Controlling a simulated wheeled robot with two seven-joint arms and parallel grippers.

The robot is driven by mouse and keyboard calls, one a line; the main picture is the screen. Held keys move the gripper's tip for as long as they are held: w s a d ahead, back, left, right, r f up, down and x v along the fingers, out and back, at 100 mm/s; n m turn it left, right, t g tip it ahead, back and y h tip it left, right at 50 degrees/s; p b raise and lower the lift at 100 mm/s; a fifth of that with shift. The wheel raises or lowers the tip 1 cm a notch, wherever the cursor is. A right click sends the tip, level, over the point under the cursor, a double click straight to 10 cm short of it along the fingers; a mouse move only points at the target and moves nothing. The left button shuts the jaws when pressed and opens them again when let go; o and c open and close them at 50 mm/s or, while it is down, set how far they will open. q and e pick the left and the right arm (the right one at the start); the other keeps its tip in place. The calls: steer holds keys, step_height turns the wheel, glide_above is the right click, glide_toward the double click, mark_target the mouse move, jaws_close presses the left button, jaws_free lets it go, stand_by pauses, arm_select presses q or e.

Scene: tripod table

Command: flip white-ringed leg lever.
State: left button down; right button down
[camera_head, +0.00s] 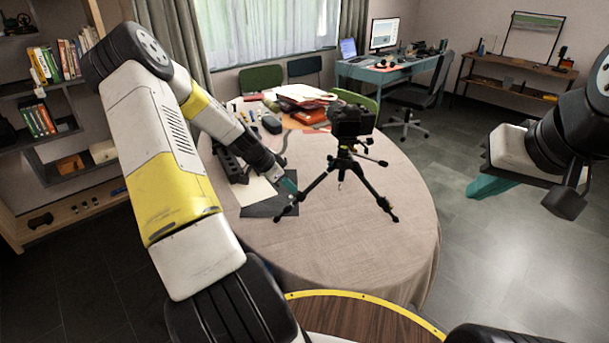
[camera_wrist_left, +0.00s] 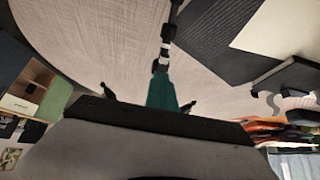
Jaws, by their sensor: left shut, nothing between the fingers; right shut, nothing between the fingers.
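A black tripod (camera_head: 345,165) with a black camera (camera_head: 351,119) on top stands on the round table (camera_head: 330,240), legs spread. Its left leg (camera_head: 316,184) reaches down toward my left gripper (camera_head: 291,184). In the left wrist view a black leg (camera_wrist_left: 168,32) with a white ring (camera_wrist_left: 165,49) runs down to the teal fingertips of my left gripper (camera_wrist_left: 161,76). The fingers are shut with nothing between them, close to the leg just below the ring; I cannot tell whether they touch. The lever is too small to make out clearly. My right gripper (camera_head: 484,187) is shut and empty, away from the table.
A dark flat sheet (camera_head: 268,204) and a pale paper (camera_head: 252,190) lie beside the left gripper. Books and papers (camera_head: 303,98) are piled at the table's back. The front and right of the tabletop are clear. A desk and office chair (camera_head: 418,97) stand behind.

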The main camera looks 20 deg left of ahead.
arm_select(q)
steer(key=shift+w+d+r, duration=0.1)
steer(key=shift+r, duration=0.05)
steer(key=shift+w+d+r, duration=0.15)
steer(key=shift+d, duration=0.05)
steer(key=c, duration=2.1)
jaws_free()
steer(key=shift+o, duration=0.9)
steer(key=v, duration=0.6)
